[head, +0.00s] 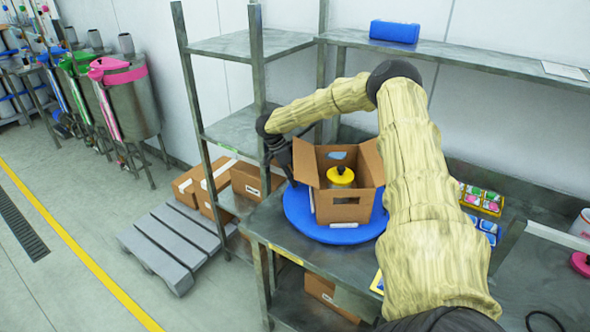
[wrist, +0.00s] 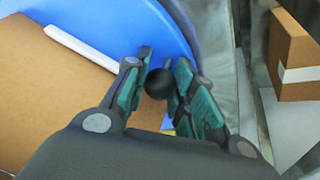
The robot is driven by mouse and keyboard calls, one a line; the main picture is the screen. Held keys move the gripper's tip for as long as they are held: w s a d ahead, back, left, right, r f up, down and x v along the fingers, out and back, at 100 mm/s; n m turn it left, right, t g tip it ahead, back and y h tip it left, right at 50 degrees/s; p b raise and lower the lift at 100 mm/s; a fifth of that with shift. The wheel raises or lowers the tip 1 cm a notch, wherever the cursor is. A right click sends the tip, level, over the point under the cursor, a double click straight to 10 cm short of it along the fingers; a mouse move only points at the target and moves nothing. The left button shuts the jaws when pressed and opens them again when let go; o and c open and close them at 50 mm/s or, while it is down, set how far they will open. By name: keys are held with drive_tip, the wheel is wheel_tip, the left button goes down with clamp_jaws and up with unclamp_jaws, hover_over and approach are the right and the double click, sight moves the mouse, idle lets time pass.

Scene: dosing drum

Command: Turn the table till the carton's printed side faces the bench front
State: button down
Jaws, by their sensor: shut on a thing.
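The round blue turntable (head: 298,212) sits on the steel bench, and its blue top also fills part of the wrist view (wrist: 150,25). An open brown carton (head: 345,207) stands on it, with a yellow-lidded container (head: 340,177) inside. The carton's side towards the head camera has slots and no clear print; a small pale-blue patch shows inside at the back. My gripper (head: 278,150) is at the turntable's left rear edge, beside the carton. In the wrist view its fingers are shut on a black round knob (wrist: 159,83). The carton's far outer sides are hidden.
A steel shelf post (head: 258,60) stands close left of my gripper. Small coloured packs (head: 482,198) lie right of my arm. A blue box (head: 394,31) sits on the upper shelf.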

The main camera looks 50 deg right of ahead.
drive_tip(key=c, duration=1.1)
unclamp_jaws()
drive_tip(key=shift+c, duration=0.2)
drive_tip(key=v, duration=0.8)
drive_tip(key=shift+r, duration=0.35)
